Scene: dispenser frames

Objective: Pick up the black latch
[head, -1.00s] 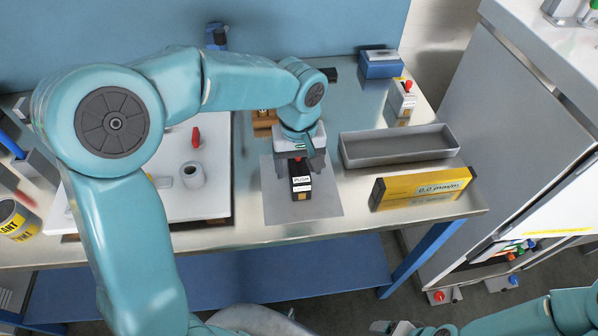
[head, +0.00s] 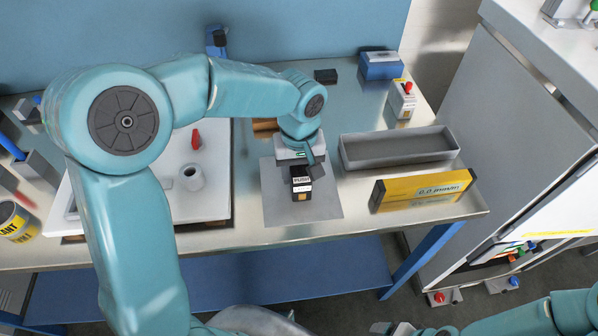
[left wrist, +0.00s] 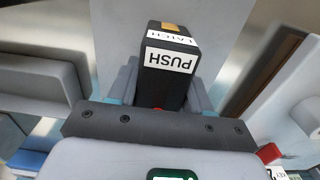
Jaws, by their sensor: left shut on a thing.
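The black latch (head: 301,187) has white labels reading PUSH and LATCH and a yellow-orange end. It is over the grey mat (head: 272,208) on the bench. My left gripper (head: 302,174) is above it, shut on it. In the left wrist view the latch (left wrist: 170,62) sits between the two grey fingers (left wrist: 158,88), its labelled end sticking out beyond them. Its lower part is hidden, and I cannot tell whether it touches the mat. Part of my right arm (head: 560,314) shows at the bottom right; whether its jaws are open is unclear.
A grey open tray (head: 398,159) and a yellow gauge box (head: 424,189) are right of the mat. A white board with a small cup (head: 192,177) and a red piece (head: 196,138) is on the left. A small black block (head: 326,76) lies behind. The bench edge is in front.

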